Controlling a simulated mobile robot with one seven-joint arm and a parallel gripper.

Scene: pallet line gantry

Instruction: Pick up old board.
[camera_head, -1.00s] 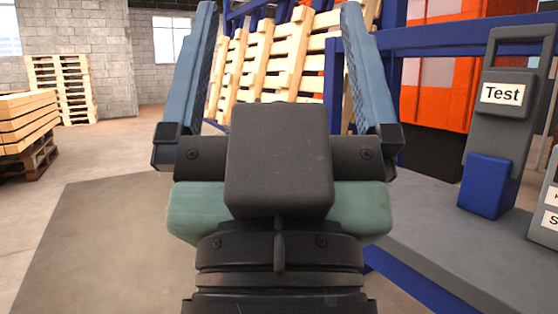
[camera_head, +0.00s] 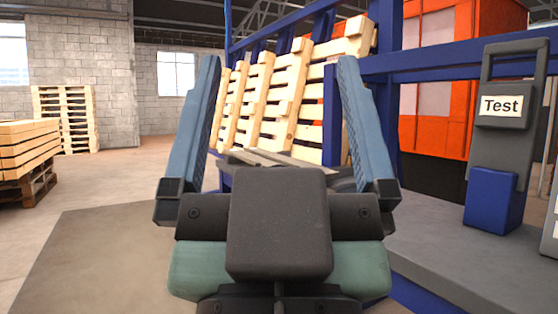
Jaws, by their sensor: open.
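My gripper (camera_head: 279,62) is open and empty, its two long blue fingers standing wide apart and pointing away from me. Beyond its dark palm, between the fingers, weathered grey-brown boards (camera_head: 275,159) show at low height. One of them may be the old board; I cannot tell them apart well. The gripper's body hides their near side and what they lie on. No finger visibly touches them.
Pale wooden pallets (camera_head: 262,92) lean in a blue frame (camera_head: 388,75) behind. At right a grey bench (camera_head: 455,250) holds a device marked "Test" (camera_head: 498,105). Stacked timber (camera_head: 28,150) and a pallet stack (camera_head: 65,118) stand left. Floor at left is clear.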

